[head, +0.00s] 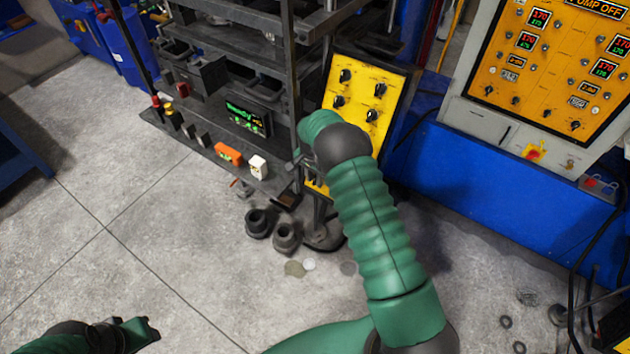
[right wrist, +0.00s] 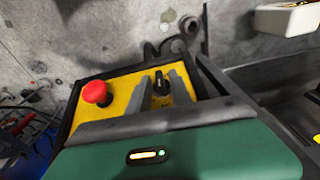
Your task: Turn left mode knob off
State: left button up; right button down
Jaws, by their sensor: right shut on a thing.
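A yellow control panel (head: 358,88) in a black frame stands upright at the centre of the head view, with several black knobs on its upper part. My right arm hides its lower part. In the right wrist view, a black knob (right wrist: 161,86) sits between the two grey fingers of my right gripper (right wrist: 162,92), which is shut on it. A red push button (right wrist: 96,93) is to the left of it on the same yellow panel face. I cannot tell which label this knob has. My left gripper (head: 146,327) is low at the left of the head view, away from the panel.
A dark press frame with a shelf stands left of the panel, carrying a green display (head: 246,119), an orange block (head: 228,154) and a white block (head: 258,167). Black cups (head: 286,237) stand on the floor. A larger orange panel (head: 560,60) is at right. The left floor is clear.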

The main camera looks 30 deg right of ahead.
jog(key=shift+w+d+r, duration=0.1)
jog(key=shift+w+r, duration=0.1)
dwell(0.3)
jog(key=c, duration=1.5)
grip_release()
jog(key=shift+f, duration=0.1)
notch_tip(320, 180, up, 17)
jog(key=a+b, duration=0.2)
jog(key=b, duration=0.2)
jog(key=shift+s+f, duration=0.2)
jog(key=shift+s, duration=0.2)
jog(key=shift+d, duration=0.1)
